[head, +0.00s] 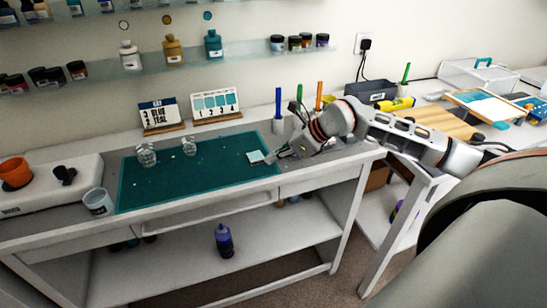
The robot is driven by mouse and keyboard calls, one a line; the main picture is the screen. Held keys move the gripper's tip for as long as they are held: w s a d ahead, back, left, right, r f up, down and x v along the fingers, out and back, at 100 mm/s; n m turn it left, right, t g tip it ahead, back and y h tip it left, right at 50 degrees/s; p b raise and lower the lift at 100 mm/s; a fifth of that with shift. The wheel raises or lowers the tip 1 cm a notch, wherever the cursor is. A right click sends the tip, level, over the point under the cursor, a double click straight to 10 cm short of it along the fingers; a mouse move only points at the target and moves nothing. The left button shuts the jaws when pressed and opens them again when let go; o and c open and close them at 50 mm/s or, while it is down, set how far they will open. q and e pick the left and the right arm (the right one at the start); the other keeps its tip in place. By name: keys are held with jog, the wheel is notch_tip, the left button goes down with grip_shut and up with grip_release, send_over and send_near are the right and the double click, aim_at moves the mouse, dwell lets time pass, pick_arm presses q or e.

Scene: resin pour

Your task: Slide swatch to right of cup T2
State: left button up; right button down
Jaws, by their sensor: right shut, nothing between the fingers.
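A small pale blue swatch (255,157) lies flat near the right end of the dark teal mat (215,185). Two clear cups stand on the mat: a larger one (147,155) at the left and a smaller one (189,147) to its right. I cannot read any mark that tells which is T2. My right gripper (271,158) is shut and empty, low over the mat's right end, just right of the swatch. I cannot tell whether its tips touch the swatch. My left gripper is out of view.
A swatch card (215,104) and a lettered card (159,117) stand behind the mat. A white cup (98,202) is at the mat's left edge, an orange pot (15,173) farther left. Upright markers (278,107) stand behind my right gripper. The mat's middle is clear.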

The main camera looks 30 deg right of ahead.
jog(key=w+a, duration=0.3)
jog(key=w, duration=0.1)
jog(key=w+a, duration=0.2)
jog(key=w, duration=0.2)
jog(key=w+a, duration=0.3)
jog(key=w, duration=0.1)
jog(key=shift+w+a+b, duration=0.1)
jog(key=shift+a+b, duration=0.25)
jog(key=shift+b, duration=0.05)
